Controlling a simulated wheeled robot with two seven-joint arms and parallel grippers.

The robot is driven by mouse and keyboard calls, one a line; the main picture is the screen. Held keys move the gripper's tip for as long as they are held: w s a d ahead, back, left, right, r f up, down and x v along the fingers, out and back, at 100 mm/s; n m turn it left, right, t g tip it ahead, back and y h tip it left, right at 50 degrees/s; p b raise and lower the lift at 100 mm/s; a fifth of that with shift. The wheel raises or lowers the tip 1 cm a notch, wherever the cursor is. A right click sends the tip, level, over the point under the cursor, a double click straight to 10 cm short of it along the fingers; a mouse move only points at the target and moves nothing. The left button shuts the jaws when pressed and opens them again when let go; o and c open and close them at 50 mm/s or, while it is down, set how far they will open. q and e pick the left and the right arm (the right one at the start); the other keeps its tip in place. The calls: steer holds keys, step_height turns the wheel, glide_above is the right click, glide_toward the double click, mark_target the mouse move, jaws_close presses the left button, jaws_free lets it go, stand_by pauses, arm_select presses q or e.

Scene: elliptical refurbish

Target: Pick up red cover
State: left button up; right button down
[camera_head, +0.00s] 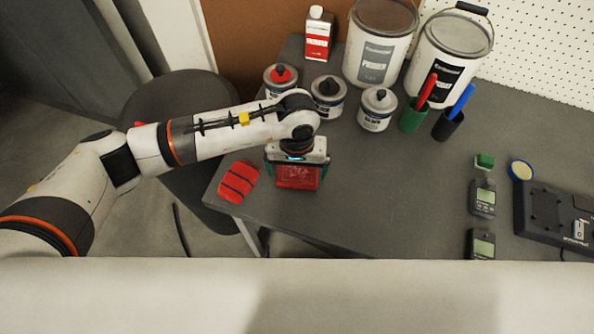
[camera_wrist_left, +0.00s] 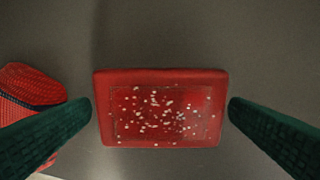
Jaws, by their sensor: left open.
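The red cover (camera_head: 298,183) is a flat, red rectangular piece lying on the grey table, under my left gripper in the head view. In the left wrist view the red cover (camera_wrist_left: 160,107) shows pale specks scattered over its middle. My left gripper (camera_head: 297,177) points down over it and is open. In the left wrist view its green fingers (camera_wrist_left: 160,110) stand on either side of the cover, with a small gap at each side. The arm and gripper hide the far part of the cover in the head view. My right gripper does not show.
A red cloth-like item with dark bands (camera_head: 238,182) lies just left of the cover, also in the left wrist view (camera_wrist_left: 30,95). Small cans (camera_head: 374,110), large paint buckets (camera_head: 379,45) and pen cups (camera_head: 412,117) stand behind. Black devices (camera_head: 482,198) lie at right. The table between is clear.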

arm_select(q)
steer(key=shift+f, duration=0.1)
steer(key=shift+c, duration=0.2)
steer(key=c, duration=0.9)
